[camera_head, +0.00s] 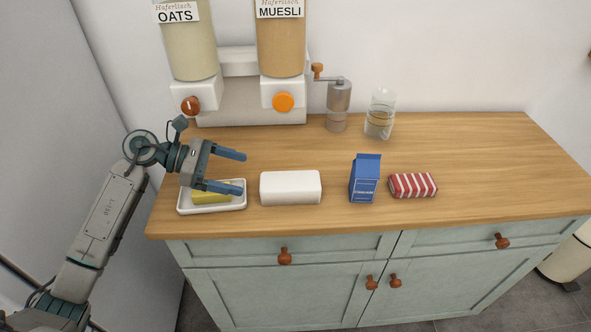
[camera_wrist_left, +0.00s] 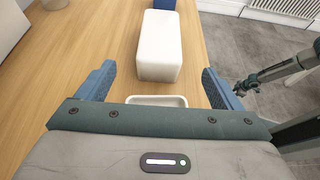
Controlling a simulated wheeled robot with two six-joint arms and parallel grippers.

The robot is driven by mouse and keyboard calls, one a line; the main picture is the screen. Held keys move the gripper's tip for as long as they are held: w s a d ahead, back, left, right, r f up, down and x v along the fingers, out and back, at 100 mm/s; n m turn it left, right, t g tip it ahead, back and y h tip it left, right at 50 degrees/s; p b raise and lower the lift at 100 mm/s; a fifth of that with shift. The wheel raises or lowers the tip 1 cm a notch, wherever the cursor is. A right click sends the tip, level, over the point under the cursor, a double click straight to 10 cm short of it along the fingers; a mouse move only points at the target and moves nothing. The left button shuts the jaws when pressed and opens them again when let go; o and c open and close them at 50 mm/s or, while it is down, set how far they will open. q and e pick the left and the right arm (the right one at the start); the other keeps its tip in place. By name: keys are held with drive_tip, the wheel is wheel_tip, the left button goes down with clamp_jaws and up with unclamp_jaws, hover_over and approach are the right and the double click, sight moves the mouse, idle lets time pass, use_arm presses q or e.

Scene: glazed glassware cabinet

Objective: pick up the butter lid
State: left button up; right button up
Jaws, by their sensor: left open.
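The butter lid (camera_head: 290,187) is a white rectangular block-shaped cover resting on the wooden counter, right of the white butter dish (camera_head: 240,207) with yellow butter (camera_head: 208,194) in it. My left gripper (camera_head: 243,172) is open and empty. It is above the dish, its fingers pointing right towards the lid and apart from it. In the left wrist view the lid (camera_wrist_left: 158,48) lies ahead between the two blue fingers, and the dish rim (camera_wrist_left: 157,100) shows just below. The end of my right arm (camera_wrist_left: 248,86) shows small at the right of that view; its jaws are unclear.
A blue carton (camera_head: 365,180) and a red-striped pack (camera_head: 413,185) stand right of the lid. Behind are a grinder (camera_head: 338,105), a glass jar (camera_head: 380,115) and the cereal dispensers (camera_head: 240,100). The counter (camera_head: 480,160) is clear at the right.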

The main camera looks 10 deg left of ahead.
sight(275, 181)
use_arm(q)
drive_tip(key=shift+w+d, duration=0.25)
drive_tip(key=x, duration=0.1)
drive_tip(key=p+x, duration=0.1)
drive_tip(key=x, duration=0.2)
drive_tip(key=shift+s+d+r+p, duration=0.1)
drive_tip(key=shift+s+r+p, duration=0.05)
drive_tip(key=shift+s+p, duration=0.15)
drive_tip(key=shift+w+d, duration=0.15)
drive_tip(key=shift+d, duration=0.1)
drive_tip(key=shift+w+d+f, duration=0.1)
drive_tip(key=shift+f, duration=0.2)
drive_tip(key=shift+r+p+x, duration=0.2)
drive_tip(key=shift+p+x, duration=0.85)
drive_tip(key=shift+p, duration=0.05)
drive_tip(key=p+x, duration=0.1)
drive_tip(key=x, duration=0.2)
drive_tip(key=shift+f, duration=0.2)
drive_tip(key=c, duration=1.2)
use_arm(e)
drive_tip(key=s+r, duration=0.1)
drive_tip(key=r, duration=0.1)
drive_tip(key=s+r, duration=0.2)
drive_tip(key=shift+s+a, duration=0.2)
drive_tip(key=shift+s, duration=0.05)
